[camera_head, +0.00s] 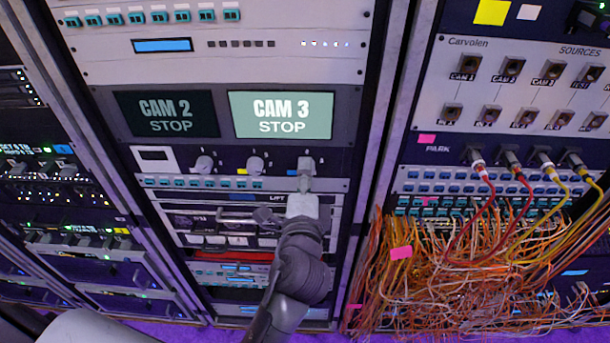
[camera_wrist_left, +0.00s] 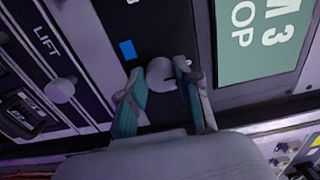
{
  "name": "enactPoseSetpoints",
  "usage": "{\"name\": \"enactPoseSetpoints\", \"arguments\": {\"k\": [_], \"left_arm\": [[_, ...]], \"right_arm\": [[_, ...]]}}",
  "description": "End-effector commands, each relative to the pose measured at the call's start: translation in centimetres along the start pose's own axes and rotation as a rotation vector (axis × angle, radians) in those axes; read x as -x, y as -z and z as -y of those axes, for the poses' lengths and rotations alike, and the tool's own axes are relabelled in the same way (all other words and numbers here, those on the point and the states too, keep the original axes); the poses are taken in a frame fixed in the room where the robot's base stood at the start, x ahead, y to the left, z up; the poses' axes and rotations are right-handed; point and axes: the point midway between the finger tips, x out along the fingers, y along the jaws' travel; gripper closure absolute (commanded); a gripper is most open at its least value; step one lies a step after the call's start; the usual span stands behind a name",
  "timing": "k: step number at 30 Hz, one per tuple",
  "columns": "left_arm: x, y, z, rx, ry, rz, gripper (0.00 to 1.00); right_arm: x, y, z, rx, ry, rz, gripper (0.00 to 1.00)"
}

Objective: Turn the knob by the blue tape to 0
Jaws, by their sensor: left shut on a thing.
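The knob (camera_head: 306,163) by the blue tape is a pale round knob, the rightmost of three on the dark panel under the CAM 2 and CAM 3 screens. In the left wrist view the knob (camera_wrist_left: 160,73) sits between the fingers, with the small blue tape (camera_wrist_left: 128,50) beside it. My left gripper (camera_head: 305,182) reaches up from below and covers part of the knob and the panel around it. In the left wrist view the left gripper (camera_wrist_left: 160,76) is shut on the knob. The knob's scale and pointer cannot be read. My right gripper is out of view.
The middle knob (camera_head: 255,163) has yellow tape (camera_head: 242,171) near it; another knob (camera_head: 203,164) is further left. A pale lever knob (camera_wrist_left: 60,90) stands near the LIFT label. Orange cables (camera_head: 450,270) fill the right rack's lower part.

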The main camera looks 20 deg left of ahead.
Motion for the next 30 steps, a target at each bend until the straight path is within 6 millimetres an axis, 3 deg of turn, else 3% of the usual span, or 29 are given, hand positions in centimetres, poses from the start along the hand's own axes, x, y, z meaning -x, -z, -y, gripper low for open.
{"name": "enactPoseSetpoints", "arguments": {"k": [7, 8, 12, 23, 30], "left_arm": [[0.0, 0.0, -0.1, 0.002, -0.002, 0.0, 1.0], [0.0, 0.0, -0.1, 0.002, -0.002, 0.0, 0.62], [0.0, 0.0, -0.1, 0.001, -0.002, 0.0, 0.41], [0.0, 0.0, 0.1, -0.033, -0.001, 0.0, 0.41], [0.0, 0.0, 0.9, -0.366, 0.0, -0.001, 0.41]], "right_arm": [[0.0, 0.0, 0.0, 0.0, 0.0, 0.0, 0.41], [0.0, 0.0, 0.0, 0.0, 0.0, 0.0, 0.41], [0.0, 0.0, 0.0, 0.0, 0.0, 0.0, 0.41], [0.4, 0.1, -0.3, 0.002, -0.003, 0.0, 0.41], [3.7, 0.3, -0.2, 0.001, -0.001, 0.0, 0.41]]}}
